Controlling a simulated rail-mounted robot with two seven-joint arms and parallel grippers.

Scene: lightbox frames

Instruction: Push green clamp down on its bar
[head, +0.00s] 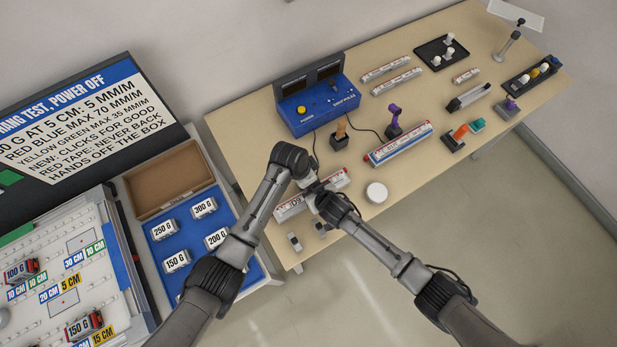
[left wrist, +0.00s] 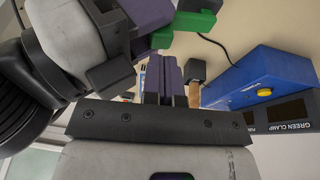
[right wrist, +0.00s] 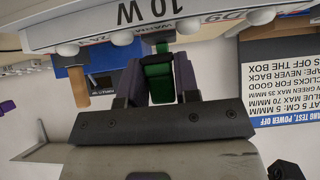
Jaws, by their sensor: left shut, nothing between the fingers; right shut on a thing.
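The green clamp (right wrist: 159,84) sits between the purple fingers of my right gripper (right wrist: 161,72) in the right wrist view; the gripper is shut on it. Green also shows in the left wrist view (left wrist: 195,21), beside purple finger parts at the top. My left gripper (left wrist: 164,68) is shut and empty, with its purple fingers together just below the green piece. I cannot tell whether it touches the clamp. In the head view both wrists meet above the white lettered strip (head: 290,209) and hide the clamp. The clamp's bar is not clearly visible.
A blue control box (head: 325,105) with a yellow button stands behind the grippers; its label in the left wrist view reads GREEN CLAMP. A wooden-handled tool (head: 341,130) and a purple-topped tool (head: 394,121) stand nearby. A round white disc (head: 376,192) lies to the right.

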